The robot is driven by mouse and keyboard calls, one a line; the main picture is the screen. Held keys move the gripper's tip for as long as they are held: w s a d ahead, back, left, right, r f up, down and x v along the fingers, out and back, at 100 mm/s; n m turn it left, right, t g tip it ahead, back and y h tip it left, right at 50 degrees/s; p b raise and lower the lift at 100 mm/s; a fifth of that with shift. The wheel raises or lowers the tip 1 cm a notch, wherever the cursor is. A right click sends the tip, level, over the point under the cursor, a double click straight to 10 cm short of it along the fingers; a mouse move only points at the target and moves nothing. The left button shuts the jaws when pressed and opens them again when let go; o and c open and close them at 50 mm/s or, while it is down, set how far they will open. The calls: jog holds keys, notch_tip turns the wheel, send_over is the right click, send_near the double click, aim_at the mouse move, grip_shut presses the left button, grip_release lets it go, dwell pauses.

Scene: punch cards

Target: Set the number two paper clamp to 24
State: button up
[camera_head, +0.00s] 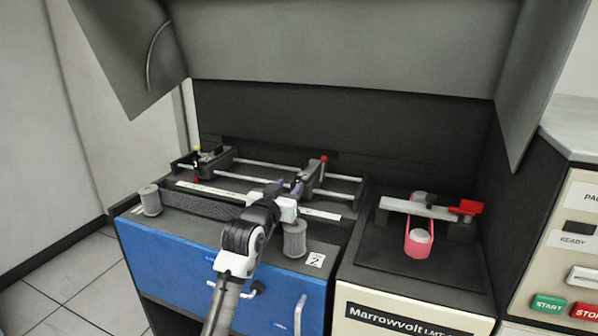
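A paper unit with two metal rails (265,167) sits on top of a blue-fronted cabinet. A dark sliding block (314,176) with a red-tipped post (324,159) is on the right part of the rails. A white scale strip (215,194) runs in front; its numbers are too small to read. A label "2" (315,260) lies beside a grey ridged knob (294,240). Which part is the number two clamp is not clear. My gripper (296,187) is at the front left of the sliding block, covering part of the scale. Contact and finger opening cannot be told.
A second block (198,165) with a yellow-tipped post is at the left end. Another ridged knob (150,200) stands front left. A machine with a red lever (467,207) and pink loop (419,240) is at right. A grey hood (340,50) overhangs the back.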

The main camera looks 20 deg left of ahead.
aim_at(297, 178)
jog(key=w+p, duration=0.2)
jog(key=w, duration=0.5)
jog(key=shift+d, duration=0.1)
grip_shut()
